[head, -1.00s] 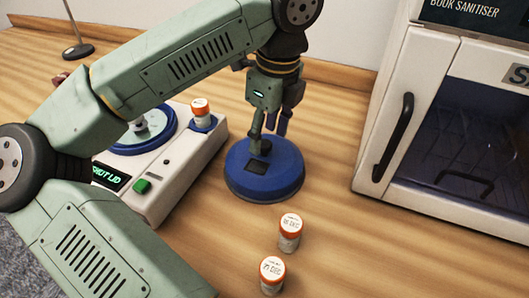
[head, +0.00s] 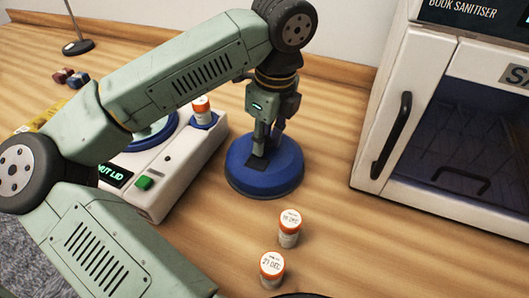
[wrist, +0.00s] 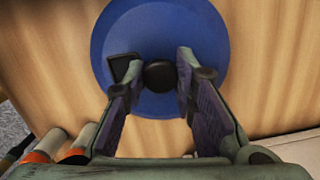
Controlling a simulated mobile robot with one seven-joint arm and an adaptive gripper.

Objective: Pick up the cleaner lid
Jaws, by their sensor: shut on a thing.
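The cleaner lid (head: 262,182) is a round blue disc with a dark square patch, on the wooden table right of the cleaner. It also shows in the wrist view (wrist: 115,40), with a round black knob (wrist: 160,76) at its middle. My gripper (head: 264,150) points down over the lid, its fingers on both sides of the knob, shut on it. In the head view the fingers mostly hide the knob. The lid looks level and at table height; I cannot tell whether it is clear of the table. The cleaner (head: 185,168) is a white box with a green button.
An orange-capped bottle (head: 201,108) sits on the cleaner's corner. Two more bottles (head: 289,229) (head: 272,270) stand on the table in front of the lid. A white book sanitiser cabinet (head: 430,130) stands at right. Bare table lies between it and the lid.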

